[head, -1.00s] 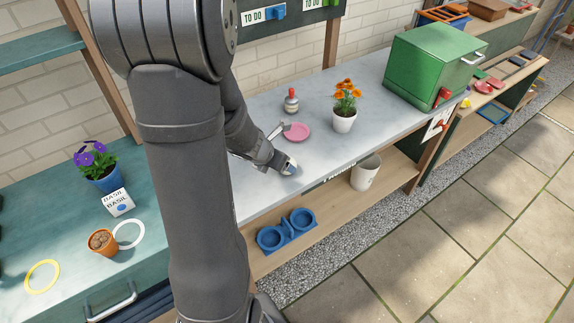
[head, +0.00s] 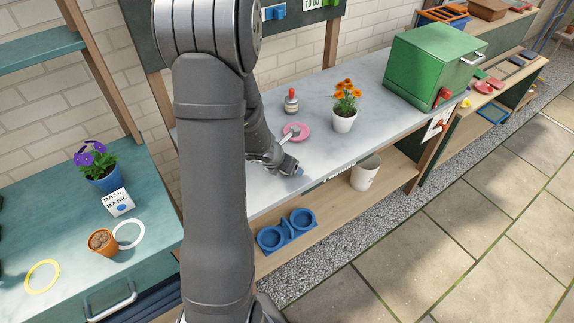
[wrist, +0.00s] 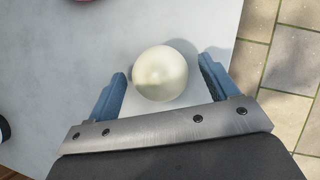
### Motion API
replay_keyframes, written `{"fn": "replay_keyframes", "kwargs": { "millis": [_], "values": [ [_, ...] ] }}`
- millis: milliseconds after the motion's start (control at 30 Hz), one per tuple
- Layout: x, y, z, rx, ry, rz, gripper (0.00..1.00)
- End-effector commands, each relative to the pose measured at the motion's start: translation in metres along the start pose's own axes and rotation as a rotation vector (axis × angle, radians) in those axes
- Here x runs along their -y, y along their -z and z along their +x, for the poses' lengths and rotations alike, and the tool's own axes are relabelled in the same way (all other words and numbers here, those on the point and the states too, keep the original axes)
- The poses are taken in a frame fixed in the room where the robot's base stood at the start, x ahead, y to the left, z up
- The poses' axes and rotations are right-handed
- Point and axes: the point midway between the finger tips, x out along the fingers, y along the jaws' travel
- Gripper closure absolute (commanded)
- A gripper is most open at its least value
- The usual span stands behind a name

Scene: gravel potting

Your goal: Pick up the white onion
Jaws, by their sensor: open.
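The white onion (wrist: 160,73) is a pale, round bulb on the grey worktop in the wrist view. My gripper (wrist: 162,68) is open, with one blue finger to the left of the onion and one to the right. The onion lies between and slightly beyond the fingers, with a gap on each side, the right gap wider. In the head view my gripper (head: 299,172) is low over the front part of the grey worktop (head: 345,152). I cannot make out the onion there; the gripper seems to hide it.
A pink dish (head: 299,128), a small red-topped bottle (head: 291,101) and a potted orange flower (head: 344,108) stand behind my gripper. A green box (head: 432,65) is at the right. The worktop's front edge is close by.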

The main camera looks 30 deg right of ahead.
Motion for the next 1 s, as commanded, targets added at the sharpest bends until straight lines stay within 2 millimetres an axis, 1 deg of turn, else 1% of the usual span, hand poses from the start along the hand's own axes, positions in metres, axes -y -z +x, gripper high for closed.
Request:
{"fn": "replay_keyframes", "kwargs": {
  "millis": [33,167,200,300,733,867,1000],
  "values": [
    [0.0,0.0,0.0,0.0,0.0,0.0,0.21],
    [0.0,0.0,0.0,0.0,0.0,0.0,0.46],
    [0.0,0.0,0.0,0.0,0.0,0.0,0.54],
    [0.0,0.0,0.0,0.0,0.0,0.0,0.7],
    [0.0,-0.003,-0.004,0.001,0.0,0.001,0.71],
    [0.0,-0.007,-0.009,0.002,0.0,0.002,0.71],
    [0.0,-0.013,-0.02,0.003,-0.002,0.002,0.71]
  ]
}}
